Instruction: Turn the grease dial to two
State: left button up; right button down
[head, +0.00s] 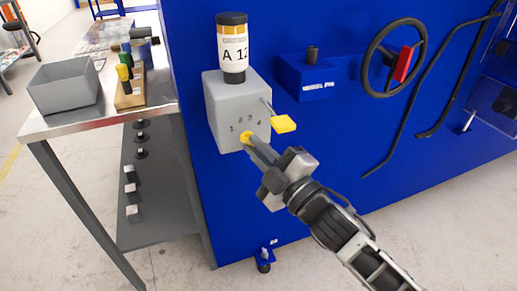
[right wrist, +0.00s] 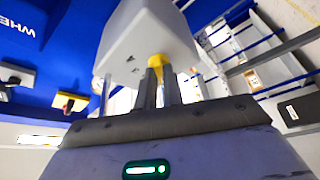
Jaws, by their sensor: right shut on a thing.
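The grey grease box (head: 226,98) is fixed to the blue machine wall, with the numbers 1 to 4 on its front. The yellow grease dial (head: 246,138) sits low on that front, below the numbers. My right gripper (head: 252,142) is shut on the dial; the right wrist view also shows its fingers on either side of the yellow dial (right wrist: 156,61). The fingers hide part of the dial, and I cannot tell which number it points to. A bottle labelled "A 12" (head: 233,50) stands upright on top of the box. My left gripper is not in view.
A black handwheel (head: 369,62) is further right. A metal table (head: 100,119) at left holds a grey bin (head: 65,88) and a wooden rack (head: 129,100).

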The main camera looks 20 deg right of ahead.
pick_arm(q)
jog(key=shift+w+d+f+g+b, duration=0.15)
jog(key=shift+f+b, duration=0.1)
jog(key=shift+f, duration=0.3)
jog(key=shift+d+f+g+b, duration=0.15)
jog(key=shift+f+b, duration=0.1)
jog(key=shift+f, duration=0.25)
pick_arm(e)
jog(key=m+t+h, duration=0.1)
jog(key=m, duration=0.2)
jog(key=m+t+h, duration=0.1)
jog(key=m, duration=0.2)
jog(key=m+h, duration=0.1)
jog(key=m, duration=0.2)
jog(key=shift+w+a+f+t, duration=0.1)
jog(key=shift+a+t, duration=0.1)
jog(key=shift+t, duration=0.2)
jog(key=shift+m+h, duration=0.3)
jog(key=shift+m, duration=0.2)
jog(key=c, duration=1.5)
grip_release()
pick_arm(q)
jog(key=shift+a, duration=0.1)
pick_arm(e)
jog(key=shift+a, duration=0.1)
jog(key=shift+f, duration=0.1)
